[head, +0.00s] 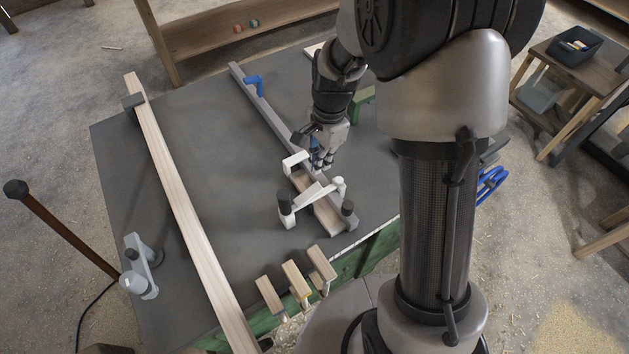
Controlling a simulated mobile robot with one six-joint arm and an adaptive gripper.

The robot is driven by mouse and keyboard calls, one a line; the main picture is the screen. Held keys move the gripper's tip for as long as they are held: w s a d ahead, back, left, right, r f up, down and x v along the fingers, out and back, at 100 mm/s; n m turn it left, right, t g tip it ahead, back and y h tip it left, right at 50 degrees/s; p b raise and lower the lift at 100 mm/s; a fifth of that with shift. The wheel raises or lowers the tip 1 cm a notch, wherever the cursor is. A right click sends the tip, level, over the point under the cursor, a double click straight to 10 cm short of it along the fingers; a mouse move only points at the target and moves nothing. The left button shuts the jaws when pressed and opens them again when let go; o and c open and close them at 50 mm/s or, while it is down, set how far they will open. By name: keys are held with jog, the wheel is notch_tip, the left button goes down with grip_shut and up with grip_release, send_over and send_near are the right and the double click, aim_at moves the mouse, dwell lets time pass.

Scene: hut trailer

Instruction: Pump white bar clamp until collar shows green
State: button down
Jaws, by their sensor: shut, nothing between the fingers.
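A white bar clamp (311,196) sits at the near end of a long grey channel (262,106) on the dark table. Its white arm slopes between a post with a black knob at left and another at right. A second white bracket (293,161) stands just behind it. I cannot make out a collar or any green on the clamp. My gripper (322,164) is shut and empty, pointing down just behind the white clamp, close to the bracket. I cannot tell whether it touches anything. A blue part beside my fingers is partly hidden by them.
A blue clamp (254,84) sits farther back on the channel. A long wooden board (176,200) lies at left beside a grey-white fixture (140,267). Several wooden-headed tools (296,280) line the front edge. A green block (363,97) is behind my arm. The table between board and channel is clear.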

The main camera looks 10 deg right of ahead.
aim_at(317, 187)
jog(key=shift+f, duration=0.2)
jog(key=f+b, duration=0.6)
jog(key=shift+s+a+f, duration=0.15)
jog(key=shift+a+f, duration=0.2)
jog(key=shift+f, duration=0.05)
